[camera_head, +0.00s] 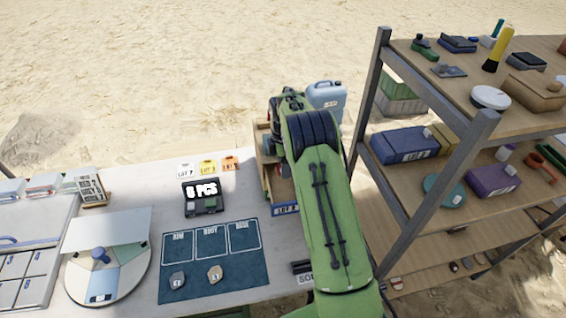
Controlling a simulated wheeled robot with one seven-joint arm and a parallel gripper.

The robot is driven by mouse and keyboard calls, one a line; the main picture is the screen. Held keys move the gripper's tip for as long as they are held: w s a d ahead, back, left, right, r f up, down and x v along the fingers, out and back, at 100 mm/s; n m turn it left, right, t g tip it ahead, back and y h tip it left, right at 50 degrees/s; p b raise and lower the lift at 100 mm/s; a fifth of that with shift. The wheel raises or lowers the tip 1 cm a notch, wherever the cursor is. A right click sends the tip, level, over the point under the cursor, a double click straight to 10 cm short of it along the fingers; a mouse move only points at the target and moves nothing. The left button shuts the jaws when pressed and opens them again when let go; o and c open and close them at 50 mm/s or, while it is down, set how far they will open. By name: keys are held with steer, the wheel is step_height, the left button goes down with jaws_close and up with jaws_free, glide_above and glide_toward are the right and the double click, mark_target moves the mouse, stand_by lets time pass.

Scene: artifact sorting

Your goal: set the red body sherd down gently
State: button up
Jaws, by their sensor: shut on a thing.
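My green arm (325,200) reaches over the right end of the white table (130,180). It covers part of a wooden crate (285,210) with a blue lot label. My gripper is hidden behind the arm, so its fingers and anything between them do not show. I cannot make out a red body sherd anywhere. A dark blue-green mat (212,250) lies on the table with three outlined boxes, seemingly marked RIM, BODY and BASE. The boxes are empty. A grey sherd (177,280) and a tan sherd (215,274) lie below them.
A round sectored board (125,280) is at left. A loaded shelf rack (480,130) stands close on the right. A blue jug (326,96) is behind the arm.

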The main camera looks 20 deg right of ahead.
mark_target(284, 191)
steer(key=shift+s+r, duration=0.1)
steer(key=shift+s, duration=0.1)
steer(key=shift+w+f+b, duration=0.25)
steer(key=shift+f+b, duration=0.15)
steer(key=shift+f, duration=0.35)
step_height(284, 191, down, 10)
steer(key=b, duration=0.7)
steer(key=shift+r, duration=0.15)
steer(key=shift+r, duration=0.1)
steer(key=o, duration=1.1)
steer(key=shift+s, duration=0.1)
